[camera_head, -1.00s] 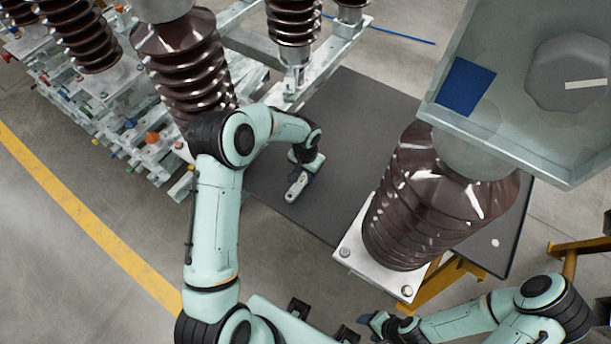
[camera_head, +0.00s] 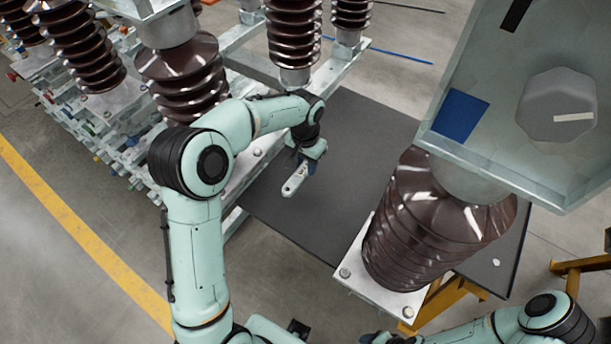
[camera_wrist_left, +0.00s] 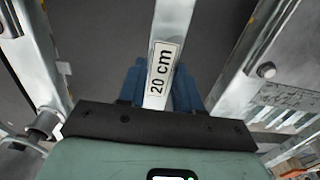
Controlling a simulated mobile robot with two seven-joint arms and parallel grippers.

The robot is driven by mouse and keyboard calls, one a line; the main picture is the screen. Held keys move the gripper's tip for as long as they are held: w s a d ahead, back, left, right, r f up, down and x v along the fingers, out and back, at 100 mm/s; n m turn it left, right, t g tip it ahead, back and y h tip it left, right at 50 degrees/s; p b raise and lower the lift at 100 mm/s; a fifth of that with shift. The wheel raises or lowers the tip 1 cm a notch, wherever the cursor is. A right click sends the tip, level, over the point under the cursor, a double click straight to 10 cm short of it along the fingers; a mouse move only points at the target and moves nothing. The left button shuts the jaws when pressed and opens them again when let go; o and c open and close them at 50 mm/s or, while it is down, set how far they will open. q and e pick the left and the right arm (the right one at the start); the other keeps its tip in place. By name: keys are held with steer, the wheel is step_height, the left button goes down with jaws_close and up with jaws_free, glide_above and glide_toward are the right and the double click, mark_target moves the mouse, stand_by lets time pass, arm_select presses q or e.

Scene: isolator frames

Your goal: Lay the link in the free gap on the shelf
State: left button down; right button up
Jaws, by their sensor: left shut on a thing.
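The link is a flat light-grey metal bar (camera_head: 294,180) with a hole near its lower end in the head view. In the left wrist view the link (camera_wrist_left: 172,22) carries a white label reading "20 cm". My left gripper (camera_head: 308,160) is shut on the link and holds it over the dark grey shelf (camera_head: 270,200). In the left wrist view its blue fingers (camera_wrist_left: 160,85) sit on both sides of the bar. I cannot make out the free gap. My right gripper (camera_head: 385,338) is at the bottom edge of the head view, mostly cut off.
A brown ribbed insulator (camera_head: 425,225) on a white plate stands right of the shelf, under a large grey box (camera_head: 520,90). More insulators (camera_head: 293,40) on a metal frame (camera_head: 335,70) stand at the back left. The dark surface between them looks clear.

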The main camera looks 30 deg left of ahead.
mark_target(306, 167)
arm_select(q)
step_height(306, 167, up, 4)
steer(key=shift+r, duration=0.1)
steer(key=s+d+f, duration=0.1)
steer(key=d+f, duration=0.7)
steer(key=f, duration=0.3)
steer(key=shift+s+d+n, duration=0.25)
steer(key=shift+s+n, duration=0.1)
steer(key=shift+n, duration=0.05)
arm_select(e)
steer(key=shift+w+r, duration=0.2)
steer(key=shift+r, duration=0.05)
